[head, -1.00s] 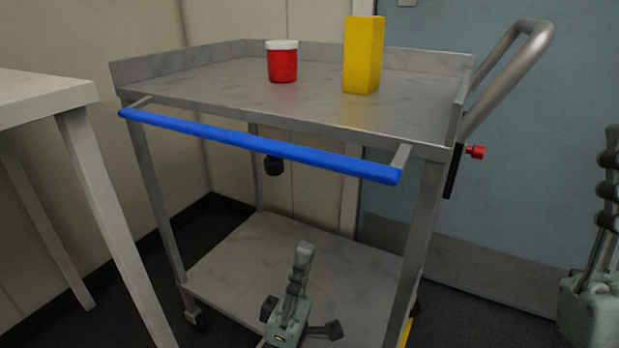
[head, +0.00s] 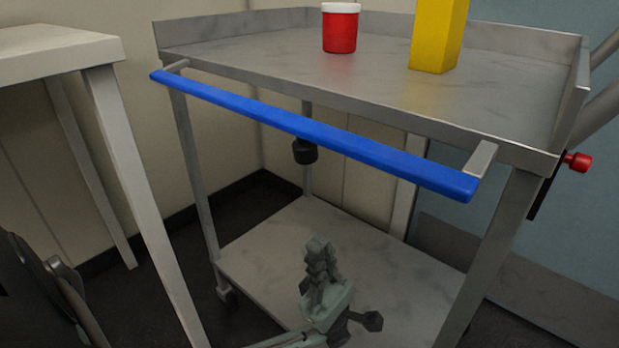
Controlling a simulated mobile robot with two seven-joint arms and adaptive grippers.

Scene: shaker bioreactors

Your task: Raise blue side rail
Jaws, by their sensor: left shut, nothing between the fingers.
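The blue side rail (head: 310,130) is a long bar along the near side of the metal cart (head: 250,80). It sits on two short grey arms and stands out from the cart just below the top shelf edge. My left gripper (head: 319,247) is at the bottom centre, in front of the lower shelf. It is shut and empty, with its fingers pointing up. In the picture it is below the rail and apart from it. My right gripper is not in view.
A red jar with a white lid (head: 340,28) and a yellow box (head: 437,38) stand on the top shelf. A red knob (head: 578,162) is at the cart's right end. A white table (head: 60,48) stands close on the left. A black knob (head: 304,151) shows under the shelf.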

